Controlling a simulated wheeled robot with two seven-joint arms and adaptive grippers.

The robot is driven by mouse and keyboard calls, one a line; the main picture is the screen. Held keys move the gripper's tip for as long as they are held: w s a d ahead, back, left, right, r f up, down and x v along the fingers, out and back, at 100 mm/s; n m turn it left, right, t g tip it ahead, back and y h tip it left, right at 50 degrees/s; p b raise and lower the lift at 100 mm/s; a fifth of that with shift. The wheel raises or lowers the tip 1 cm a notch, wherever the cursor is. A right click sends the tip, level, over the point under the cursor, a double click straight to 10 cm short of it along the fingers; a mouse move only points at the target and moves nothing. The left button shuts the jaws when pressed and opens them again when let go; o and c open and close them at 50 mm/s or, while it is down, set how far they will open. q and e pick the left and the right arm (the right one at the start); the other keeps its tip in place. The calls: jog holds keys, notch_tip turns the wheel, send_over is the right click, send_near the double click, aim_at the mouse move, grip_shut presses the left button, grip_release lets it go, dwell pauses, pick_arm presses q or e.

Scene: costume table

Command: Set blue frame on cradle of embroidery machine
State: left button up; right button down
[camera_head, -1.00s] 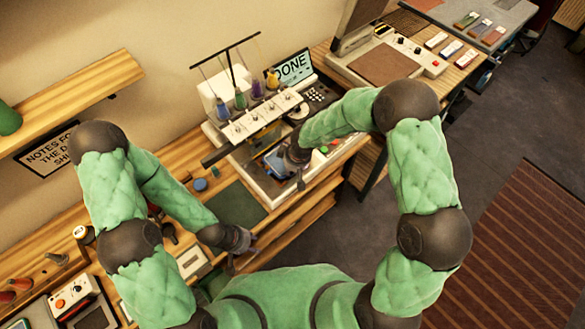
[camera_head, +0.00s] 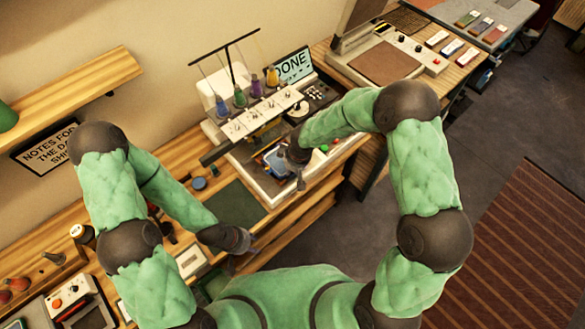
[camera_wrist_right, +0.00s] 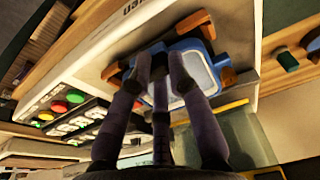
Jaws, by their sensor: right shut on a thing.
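The white embroidery machine (camera_head: 262,178) stands on the wooden table in the head view, with a row of needles and thread cones above its bed. The blue frame (camera_head: 271,157) is over that bed, partly hidden by my right arm. In the right wrist view the blue frame (camera_wrist_right: 207,72) has a pale middle and lies between brown corner pieces (camera_wrist_right: 193,22), which look like the cradle. I cannot tell whether it rests fully on them. My right gripper (camera_wrist_right: 163,58) is shut on the frame. My left gripper (camera_head: 240,243) hangs by the table's front edge, its fingers unclear.
A dark green mat (camera_head: 236,204) lies left of the machine. A press-like machine (camera_head: 385,65) is to the right. Coloured buttons (camera_wrist_right: 58,106) show on the machine in the right wrist view.

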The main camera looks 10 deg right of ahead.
jog(key=shift+f+b, duration=0.3)
jog(key=shift+b, duration=0.05)
dwell(0.3)
jog(key=c, duration=1.1)
grip_release()
jog(key=shift+r, duration=0.15)
jog(key=shift+w+a+p+v, duration=0.2)
jog(key=shift+p+v, duration=0.6)
jog(key=shift+v, duration=0.3)
jog(key=shift+w+a+p+v, duration=0.1)
jog(key=shift+w+p+v, duration=0.05)
jog(key=shift+p+v, duration=0.75)
jog(key=shift+r, duration=0.2)
jog(key=shift+s+d+r, duration=0.5)
jog(key=shift+s+d, duration=0.05)
jog(key=shift+s, duration=0.3)
jog(key=shift+s+d+r, duration=0.5)
jog(key=shift+s+d, duration=0.1)
jog(key=shift+s, duration=0.25)
jog(key=shift+s+d+r, duration=0.5)
jog(key=shift+s+d, duration=0.05)
jog(key=shift+s, duration=0.3)
